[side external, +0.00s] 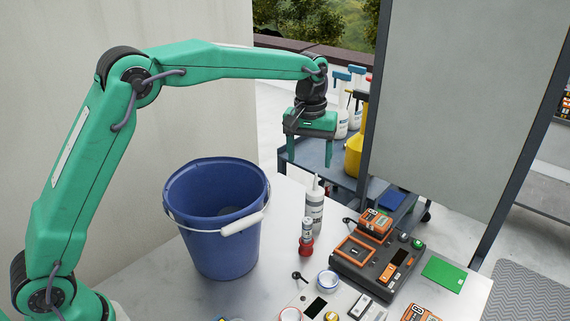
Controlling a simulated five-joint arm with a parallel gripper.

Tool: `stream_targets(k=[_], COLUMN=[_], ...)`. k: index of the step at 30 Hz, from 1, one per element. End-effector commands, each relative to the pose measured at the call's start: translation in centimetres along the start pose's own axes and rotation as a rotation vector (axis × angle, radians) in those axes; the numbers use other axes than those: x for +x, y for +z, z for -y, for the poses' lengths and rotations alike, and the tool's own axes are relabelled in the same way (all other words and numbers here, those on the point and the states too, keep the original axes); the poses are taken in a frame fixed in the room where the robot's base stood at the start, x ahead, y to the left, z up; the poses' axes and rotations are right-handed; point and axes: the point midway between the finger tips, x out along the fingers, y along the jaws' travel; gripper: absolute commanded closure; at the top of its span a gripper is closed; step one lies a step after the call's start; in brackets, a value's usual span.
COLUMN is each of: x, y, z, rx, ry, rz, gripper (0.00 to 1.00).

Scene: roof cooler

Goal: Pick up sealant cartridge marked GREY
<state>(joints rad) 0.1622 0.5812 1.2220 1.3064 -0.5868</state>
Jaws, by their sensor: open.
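A white sealant cartridge with a pointed nozzle (315,209) stands upright on the pale worktop. It carries a printed label, too small to read, so I cannot tell whether it says GREY. My gripper (310,168) is open and empty, pointing down. In the picture its fingertips sit just above the nozzle tip, on either side of it, apart from the cartridge. I cannot tell from this one view how well it lines up in depth. The cartridge's lower part is partly hidden by a small red-based bottle.
The small red-based bottle (306,240) stands close in front of the cartridge. A blue bucket (212,240) is to the left. An orange and dark charger unit (378,265) is to the right. Tape rolls and small items crowd the front. A trolley (312,152) with spray bottles stands behind.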

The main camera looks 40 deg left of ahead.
Motion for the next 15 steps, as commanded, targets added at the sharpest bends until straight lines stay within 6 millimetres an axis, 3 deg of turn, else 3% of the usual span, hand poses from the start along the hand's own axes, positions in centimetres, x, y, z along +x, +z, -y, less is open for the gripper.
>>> stream_targets(k=[6, 15], x=[2.1, 2.5], y=[-0.9, -1.1], z=[-1.3, -1.5], rx=[-0.026, -0.031], ry=[-0.017, -0.019], rz=[0.024, 0.027], gripper=[0.32, 0.32])
